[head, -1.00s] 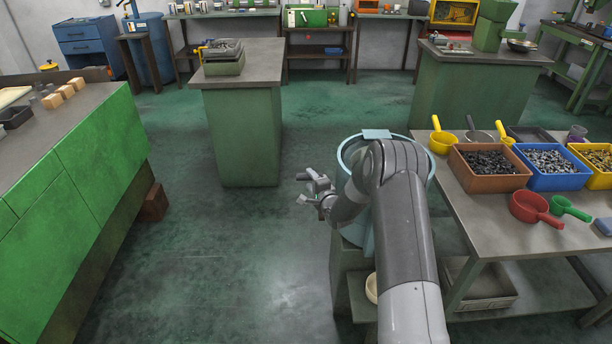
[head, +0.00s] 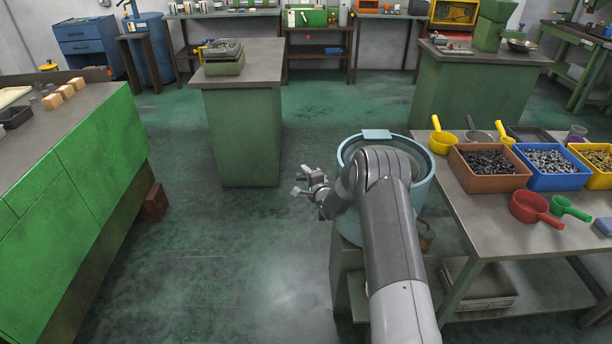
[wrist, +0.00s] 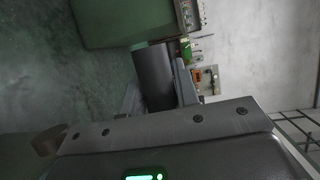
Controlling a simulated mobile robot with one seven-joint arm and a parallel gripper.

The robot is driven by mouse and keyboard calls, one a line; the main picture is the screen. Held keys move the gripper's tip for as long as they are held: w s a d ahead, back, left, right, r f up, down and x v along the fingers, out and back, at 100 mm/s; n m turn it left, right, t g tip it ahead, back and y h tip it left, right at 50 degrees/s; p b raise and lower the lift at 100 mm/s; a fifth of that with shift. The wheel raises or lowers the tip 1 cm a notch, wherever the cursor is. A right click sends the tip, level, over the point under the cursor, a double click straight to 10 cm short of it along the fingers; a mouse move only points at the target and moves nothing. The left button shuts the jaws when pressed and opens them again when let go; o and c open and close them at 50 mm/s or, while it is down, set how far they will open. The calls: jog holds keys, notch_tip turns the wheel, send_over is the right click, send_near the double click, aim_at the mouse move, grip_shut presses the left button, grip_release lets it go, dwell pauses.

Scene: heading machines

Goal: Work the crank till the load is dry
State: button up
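The pale blue round tub (head: 425,190) stands on a green stand just left of the right-hand table. My arm reaches across it and hides much of its inside and front. I cannot make out the crank clearly or see any load. A small brown part (head: 426,241) shows low at the tub's right side. My gripper (head: 301,181) is in the air left of the tub, its fingers apart. In the wrist view a dark grey cylinder-like shape (wrist: 154,76) fills the space between the fingers; I cannot tell whether they press on it.
The right table (head: 470,200) holds brown, blue and yellow bins of small parts, with coloured scoops. A green cabinet bench (head: 85,170) is at left, and a green workbench (head: 238,135) stands ahead. The floor between them is clear.

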grip_shut()
jog(key=shift+s+f+t, duration=0.1)
jog(key=shift+s+t, duration=0.5)
jog(key=shift+s, duration=0.15)
jog(key=s+f+n+t+y, duration=0.2)
jog(key=s+f+t, duration=0.1)
jog(key=s+f, duration=0.6)
jog(key=shift+s+f+n+t+y, duration=0.3)
jog(key=shift+s+n+t+y, duration=0.1)
jog(key=shift+s, duration=1.7)
jog(key=shift+a, duration=0.1)
